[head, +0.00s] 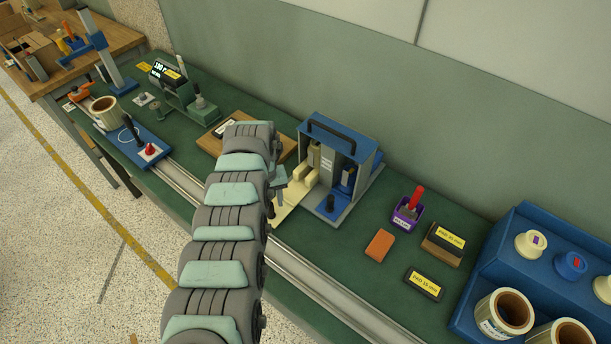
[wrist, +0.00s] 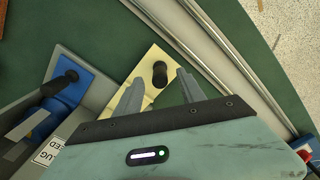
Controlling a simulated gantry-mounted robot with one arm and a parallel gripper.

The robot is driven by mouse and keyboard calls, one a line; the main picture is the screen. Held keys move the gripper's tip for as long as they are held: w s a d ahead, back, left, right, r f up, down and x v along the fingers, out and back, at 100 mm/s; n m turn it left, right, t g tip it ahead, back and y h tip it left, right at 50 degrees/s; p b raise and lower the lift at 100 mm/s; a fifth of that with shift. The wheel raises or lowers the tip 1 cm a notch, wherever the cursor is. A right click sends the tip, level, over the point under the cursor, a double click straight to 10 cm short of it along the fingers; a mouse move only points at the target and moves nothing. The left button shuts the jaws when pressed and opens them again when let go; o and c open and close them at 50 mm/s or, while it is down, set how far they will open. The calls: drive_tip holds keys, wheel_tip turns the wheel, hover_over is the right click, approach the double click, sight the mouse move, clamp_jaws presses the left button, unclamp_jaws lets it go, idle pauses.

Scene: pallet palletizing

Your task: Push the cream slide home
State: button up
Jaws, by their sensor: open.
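The cream slide (head: 288,205) is a flat cream plate sticking out at the left of the blue and grey fixture (head: 342,150). In the wrist view the cream slide (wrist: 152,57) carries a black knob (wrist: 160,70). My gripper (head: 277,189) is over the plate's outer part, and its arm hides some of the plate in the head view. In the wrist view my gripper (wrist: 159,77) is open, with one finger on each side of the knob as seen from there. Whether the fingers touch the knob or reach down around it, I cannot tell.
A metal rail (head: 320,288) runs along the bench's front edge. A wooden board (head: 217,140) lies behind my arm. A purple cup (head: 405,217), an orange block (head: 379,245) and a labelled pad (head: 424,284) stand to the right. Green bench is clear between them.

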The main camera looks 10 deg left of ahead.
drive_tip(key=shift+r+p, duration=2.85)
drive_tip(key=shift+r, duration=0.25)
drive_tip(key=shift+f, duration=0.1)
